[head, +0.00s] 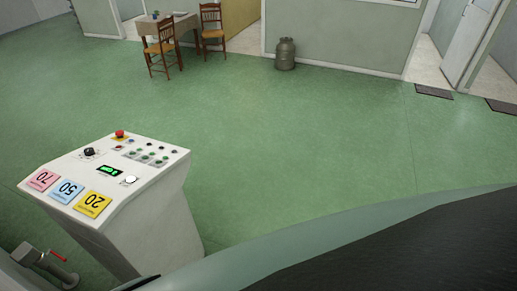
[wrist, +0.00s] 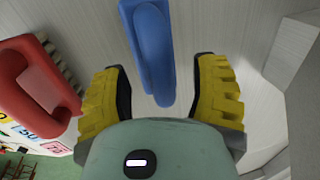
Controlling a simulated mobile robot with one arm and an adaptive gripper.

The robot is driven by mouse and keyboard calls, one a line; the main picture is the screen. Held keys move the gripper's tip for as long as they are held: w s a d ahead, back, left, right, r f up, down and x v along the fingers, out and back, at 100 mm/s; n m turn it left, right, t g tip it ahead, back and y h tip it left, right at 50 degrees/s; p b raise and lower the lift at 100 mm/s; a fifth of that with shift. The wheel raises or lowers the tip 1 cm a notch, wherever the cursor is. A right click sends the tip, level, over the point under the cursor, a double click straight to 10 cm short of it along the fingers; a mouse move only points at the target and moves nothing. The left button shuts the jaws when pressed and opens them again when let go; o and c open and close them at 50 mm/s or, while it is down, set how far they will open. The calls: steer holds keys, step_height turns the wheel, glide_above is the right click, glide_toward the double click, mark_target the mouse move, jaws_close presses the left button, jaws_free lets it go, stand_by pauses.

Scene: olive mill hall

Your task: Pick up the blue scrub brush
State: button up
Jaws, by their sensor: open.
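The blue scrub brush (wrist: 148,40) shows at the top of the wrist view, with a long looped blue body reaching down from the top edge. Its bristles are not visible. My gripper (wrist: 160,82) has black-and-yellow fingers spread wide apart. The lower end of the blue brush lies between the two fingers in the picture, with a visible gap on each side. I cannot tell how far it is in depth. Neither the blue brush nor my gripper shows in the head view.
A red scrub brush (wrist: 38,85) with bristles is left of my gripper, close to the left finger. In the head view a white control console (head: 150,210) stands at lower left. A table (head: 165,27), chairs and a metal can (head: 285,55) are farther back; green floor between is clear.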

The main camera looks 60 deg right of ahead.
steer(key=shift+s+a+f+p, duration=0.15)
steer(key=shift+f+p, duration=0.2)
steer(key=shift+f, duration=0.2)
steer(key=shift+o, duration=0.2)
jaws_close()
stand_by(0.4)
